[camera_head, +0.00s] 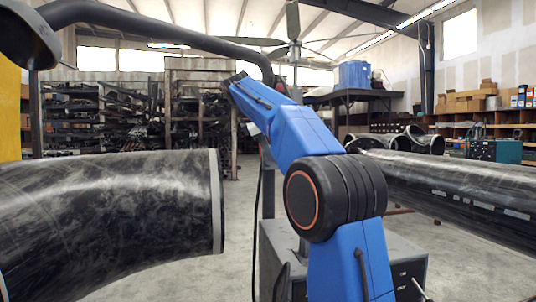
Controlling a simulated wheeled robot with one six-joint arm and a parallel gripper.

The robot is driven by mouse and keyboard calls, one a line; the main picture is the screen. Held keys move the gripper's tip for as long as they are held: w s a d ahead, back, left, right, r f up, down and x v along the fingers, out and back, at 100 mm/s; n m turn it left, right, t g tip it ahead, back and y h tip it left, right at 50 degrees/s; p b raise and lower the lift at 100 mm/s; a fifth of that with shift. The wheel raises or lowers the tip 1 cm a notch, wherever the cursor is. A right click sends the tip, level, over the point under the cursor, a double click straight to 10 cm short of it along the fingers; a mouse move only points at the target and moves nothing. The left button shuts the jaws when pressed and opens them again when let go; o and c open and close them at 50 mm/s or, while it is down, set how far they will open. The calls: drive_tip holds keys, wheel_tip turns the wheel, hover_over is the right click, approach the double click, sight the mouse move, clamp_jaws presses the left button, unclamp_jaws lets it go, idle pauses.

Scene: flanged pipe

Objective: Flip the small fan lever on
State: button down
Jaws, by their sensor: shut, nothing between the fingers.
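A dark grey cabinet (399,267) stands low in the middle, partly behind my blue arm. Small white markings and a thin light lever-like piece (420,289) show on its lower right, near the bottom edge. I cannot tell which way this piece is set. A black extraction arm with a wide hood (28,38) reaches from the upper left to a red joint (277,86) behind my arm. My blue arm rises from the bottom and bends up to the left. I cannot make out my gripper's fingers at its far end.
A big black pipe elbow (110,215) fills the left. A long black pipe (465,185) lies on the right, with smaller elbows (405,141) behind it. Stocked racks (95,112) stand at the back. Some concrete floor (235,195) is clear between the pipes.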

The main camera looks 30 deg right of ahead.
drive_tip(key=shift+r, duration=0.75)
drive_tip(key=shift+a, duration=0.1)
wheel_tip(320, 180, down, 3)
drive_tip(key=a, duration=0.3)
drive_tip(key=w+a+r, duration=0.3)
drive_tip(key=r, duration=0.5)
drive_tip(key=shift+w+a+r, duration=0.15)
drive_tip(key=shift+a+r, duration=0.1)
idle(0.5)
drive_tip(key=shift+r, duration=0.1)
idle(0.4)
